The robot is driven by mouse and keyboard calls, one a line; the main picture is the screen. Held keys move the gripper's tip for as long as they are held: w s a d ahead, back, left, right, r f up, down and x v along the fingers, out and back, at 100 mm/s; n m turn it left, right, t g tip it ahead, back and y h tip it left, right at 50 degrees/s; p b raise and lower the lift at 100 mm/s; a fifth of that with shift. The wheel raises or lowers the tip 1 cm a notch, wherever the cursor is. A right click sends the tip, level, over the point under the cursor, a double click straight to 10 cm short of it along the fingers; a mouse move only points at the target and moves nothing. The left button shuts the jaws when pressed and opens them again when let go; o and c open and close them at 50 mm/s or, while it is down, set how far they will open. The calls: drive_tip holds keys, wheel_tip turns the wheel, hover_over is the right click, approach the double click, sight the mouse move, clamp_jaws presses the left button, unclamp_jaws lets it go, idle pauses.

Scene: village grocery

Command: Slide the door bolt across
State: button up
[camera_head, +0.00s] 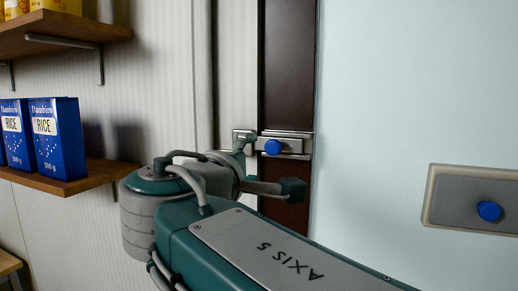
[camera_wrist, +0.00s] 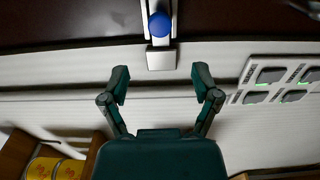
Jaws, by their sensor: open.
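The door bolt (camera_head: 283,146) is a silver metal fitting with a round blue knob (camera_head: 272,147), mounted on a dark brown upright. A small metal catch plate (camera_head: 240,139) sits to its left on the pale frame. In the wrist view the blue knob (camera_wrist: 159,24) is at the top centre, with the catch plate (camera_wrist: 161,60) just below it. My gripper (camera_head: 268,168) is open and empty, in front of the bolt. In the wrist view its fingertips (camera_wrist: 160,76) are spread on either side of the catch plate's line, below the knob, and touch neither.
A grey plate with another blue knob (camera_head: 488,211) is on the pale blue surface at right. Shelves with blue rice boxes (camera_head: 55,138) are at left. A switch panel (camera_wrist: 281,84) with green lights shows at right in the wrist view.

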sight(271, 149)
drive_tip(key=x, duration=0.9)
drive_tip(key=shift+w+d+f, duration=0.15)
drive_tip(key=shift+w, duration=0.05)
drive_tip(key=shift+w+d, duration=0.15)
drive_tip(key=shift+w, duration=0.1)
